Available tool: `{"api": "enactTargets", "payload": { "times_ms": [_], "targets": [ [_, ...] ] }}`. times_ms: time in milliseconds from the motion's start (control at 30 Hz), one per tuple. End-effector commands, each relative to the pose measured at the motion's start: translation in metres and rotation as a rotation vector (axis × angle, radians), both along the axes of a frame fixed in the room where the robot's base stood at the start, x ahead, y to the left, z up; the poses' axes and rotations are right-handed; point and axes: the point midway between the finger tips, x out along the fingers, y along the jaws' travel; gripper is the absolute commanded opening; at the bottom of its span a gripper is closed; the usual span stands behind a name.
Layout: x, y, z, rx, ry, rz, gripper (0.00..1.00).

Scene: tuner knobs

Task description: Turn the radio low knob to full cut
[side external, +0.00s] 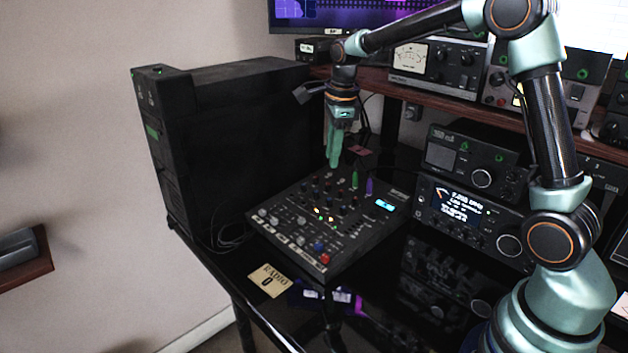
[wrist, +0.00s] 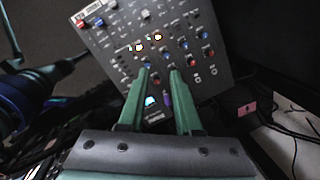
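The audio mixer (side external: 330,262) lies on the black desk, its panel covered with rows of small knobs, a small blue-lit display and some orange lights. Its panel (wrist: 110,52) fills the upper middle of the wrist view, with blue-capped and red-capped knobs. I cannot tell which one is the radio low knob. A tan card (side external: 267,281) reading "RADIO 0" lies in front of the mixer. My gripper (side external: 334,164) hangs with green fingers pointing down at the mixer's back edge. In the wrist view my gripper (wrist: 160,72) shows a gap between its fingertips and holds nothing.
A tall black case (side external: 235,130) stands left of the mixer. Radio units (side external: 460,212) stand to the right, with a shelf of meters (side external: 425,58) above. Green and purple plugs (side external: 369,186) stick up at the mixer's back. Cables lie behind it.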

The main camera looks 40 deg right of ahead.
Motion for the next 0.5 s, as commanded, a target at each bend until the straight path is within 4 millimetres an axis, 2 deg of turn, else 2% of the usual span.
{"api": "enactTargets", "payload": {
  "times_ms": [33, 200, 367, 500],
  "targets": [
    [0.005, -0.003, -0.008, 0.011, 0.013, -0.065, 0.33],
    [0.014, -0.009, -0.021, 0.031, 0.027, -0.2, 0.33],
    [0.016, -0.011, -0.032, 0.033, 0.031, -0.218, 0.33],
    [0.017, -0.013, -0.054, 0.033, 0.033, -0.217, 0.33]
  ]
}}
